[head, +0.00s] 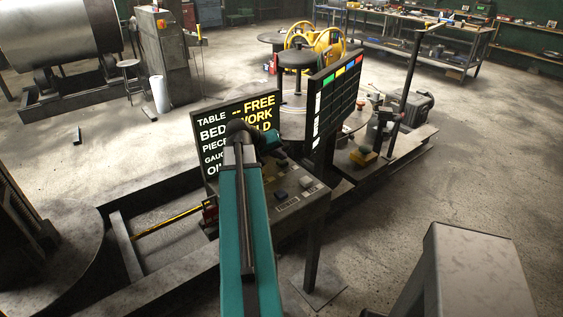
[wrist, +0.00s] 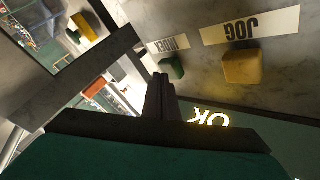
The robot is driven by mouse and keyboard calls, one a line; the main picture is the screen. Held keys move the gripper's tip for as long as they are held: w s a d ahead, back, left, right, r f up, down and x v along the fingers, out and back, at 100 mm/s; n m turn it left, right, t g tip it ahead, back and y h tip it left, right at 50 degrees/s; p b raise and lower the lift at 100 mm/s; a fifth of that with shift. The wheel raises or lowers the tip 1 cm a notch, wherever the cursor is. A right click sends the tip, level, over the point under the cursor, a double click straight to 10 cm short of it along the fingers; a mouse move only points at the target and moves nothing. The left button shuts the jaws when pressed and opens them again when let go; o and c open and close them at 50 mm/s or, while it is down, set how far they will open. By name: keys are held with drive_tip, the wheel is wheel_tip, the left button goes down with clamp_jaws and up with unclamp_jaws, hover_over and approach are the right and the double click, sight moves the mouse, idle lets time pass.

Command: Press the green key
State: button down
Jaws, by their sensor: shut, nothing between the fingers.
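The green key (wrist: 172,68) sits on the grey console panel in the wrist view, below a small upside-down label. My gripper (wrist: 160,82) is shut and empty, its dark fingertips just beside and below the green key in the picture. I cannot tell whether they touch it. A larger yellow key (wrist: 243,66) sits to the right under a label reading JOG upside down. In the head view the console (head: 312,200) stands under my teal arm. The green key and my fingertips are hidden there behind the arm.
A sign board (head: 205,150) with white and yellow words stands behind the console. A dark panel with coloured squares (head: 335,95) stands to its right. A dark key (head: 281,194) and a pale key (head: 306,182) show on the console.

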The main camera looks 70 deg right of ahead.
sight(280, 163)
drive_tip(key=shift+r, duration=0.55)
drive_tip(key=shift+r+p, duration=1.65)
drive_tip(key=shift+r, duration=0.85)
drive_tip(key=shift+s, duration=0.1)
idle(3.0)
